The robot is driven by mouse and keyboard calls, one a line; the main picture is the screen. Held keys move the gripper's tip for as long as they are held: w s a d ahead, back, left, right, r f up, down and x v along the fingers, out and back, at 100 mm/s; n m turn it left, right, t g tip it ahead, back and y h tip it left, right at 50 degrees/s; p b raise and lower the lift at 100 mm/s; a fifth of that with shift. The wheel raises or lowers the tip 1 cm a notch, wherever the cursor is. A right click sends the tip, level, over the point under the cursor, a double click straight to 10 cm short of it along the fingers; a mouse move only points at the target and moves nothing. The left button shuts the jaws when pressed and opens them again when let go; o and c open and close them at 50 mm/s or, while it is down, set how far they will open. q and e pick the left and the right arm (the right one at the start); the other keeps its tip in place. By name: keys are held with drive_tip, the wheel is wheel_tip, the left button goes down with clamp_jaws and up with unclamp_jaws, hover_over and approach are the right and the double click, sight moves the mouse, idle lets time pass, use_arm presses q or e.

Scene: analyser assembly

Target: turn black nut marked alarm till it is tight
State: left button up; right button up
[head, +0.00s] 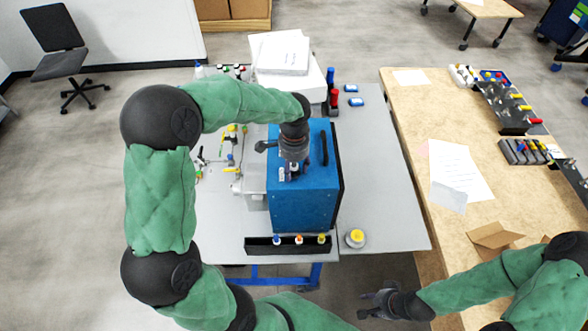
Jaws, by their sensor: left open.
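The blue analyser box (310,208) stands on the grey table, with a black handle (325,148) along its top right. My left gripper (291,177) points down over the top of the box and is open. Small dark and pale parts show between and beside its fingers, too small to tell apart. I cannot make out the black nut or an alarm marking; the gripper and wrist cover that part of the box. My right gripper (372,305) is low at the bottom, beyond the table's front edge, apart from the box; its jaws are too small to read.
A black rack (262,247) with several coloured-capped pieces lies in front of the box. A yellow-topped round part (356,238) sits beside it. White boxes (283,55) stand behind.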

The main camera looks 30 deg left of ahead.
use_arm(q)
drive_tip(key=n+b, duration=0.2)
drive_tip(key=n, duration=0.4)
drive_tip(key=shift+f+n, duration=0.1)
drive_tip(key=shift+n, duration=0.3)
drive_tip(key=n+b, duration=0.1)
drive_tip(key=n, duration=0.4)
drive_tip(key=shift+b, duration=0.3)
clamp_jaws()
drive_tip(key=m, duration=0.1)
drive_tip(key=m+p, duration=0.1)
drive_tip(key=m, duration=0.1)
drive_tip(key=shift+r+m, duration=0.2)
drive_tip(key=shift+m, duration=0.1)
drive_tip(key=m+p, duration=0.2)
drive_tip(key=m, duration=0.3)
drive_tip(key=shift+m, duration=0.3)
unclamp_jaws()
drive_tip(key=shift+f, duration=0.1)
